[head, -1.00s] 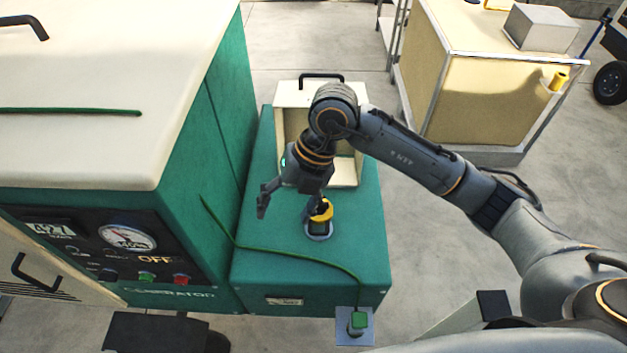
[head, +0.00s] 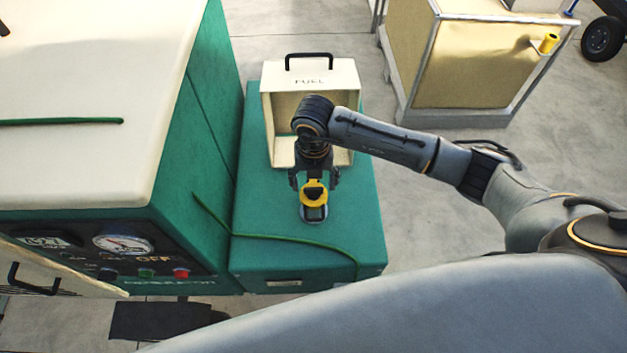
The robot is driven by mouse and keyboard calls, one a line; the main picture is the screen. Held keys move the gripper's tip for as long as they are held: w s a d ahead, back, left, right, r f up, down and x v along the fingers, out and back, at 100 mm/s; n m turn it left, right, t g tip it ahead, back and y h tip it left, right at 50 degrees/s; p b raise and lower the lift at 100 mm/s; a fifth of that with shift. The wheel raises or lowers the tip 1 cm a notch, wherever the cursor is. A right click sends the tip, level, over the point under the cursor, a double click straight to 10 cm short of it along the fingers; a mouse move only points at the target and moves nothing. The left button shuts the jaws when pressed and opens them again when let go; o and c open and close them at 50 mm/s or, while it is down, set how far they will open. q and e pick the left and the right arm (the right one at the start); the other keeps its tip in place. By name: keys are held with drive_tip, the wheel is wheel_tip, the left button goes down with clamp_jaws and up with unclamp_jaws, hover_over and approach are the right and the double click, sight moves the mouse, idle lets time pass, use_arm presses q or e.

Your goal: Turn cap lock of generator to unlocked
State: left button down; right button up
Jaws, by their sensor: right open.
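The generator (head: 170,160) is a green and cream unit at the left, with a dial and a panel reading OFF. Beside it is a lower green box (head: 350,225). A yellow and black cap (head: 314,193) sits on a round filler on top of that box. My right gripper (head: 314,184) is open above the cap, with one finger on each side of it. Whether the fingers touch the cap cannot be told. The cap's lock marking is too small to read. My left gripper is not in view.
An open cream box marked FUEL (head: 345,75), with a black handle, stands behind the cap. A green cord (head: 290,237) runs across the green box in front of the filler. A tan crate (head: 470,75) stands at the back right on bare floor.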

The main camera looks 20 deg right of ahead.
drive_tip(key=shift+s+f, duration=0.1)
drive_tip(key=shift+f, duration=0.8)
drive_tip(key=shift+c, duration=0.2)
drive_tip(key=c, duration=1.1)
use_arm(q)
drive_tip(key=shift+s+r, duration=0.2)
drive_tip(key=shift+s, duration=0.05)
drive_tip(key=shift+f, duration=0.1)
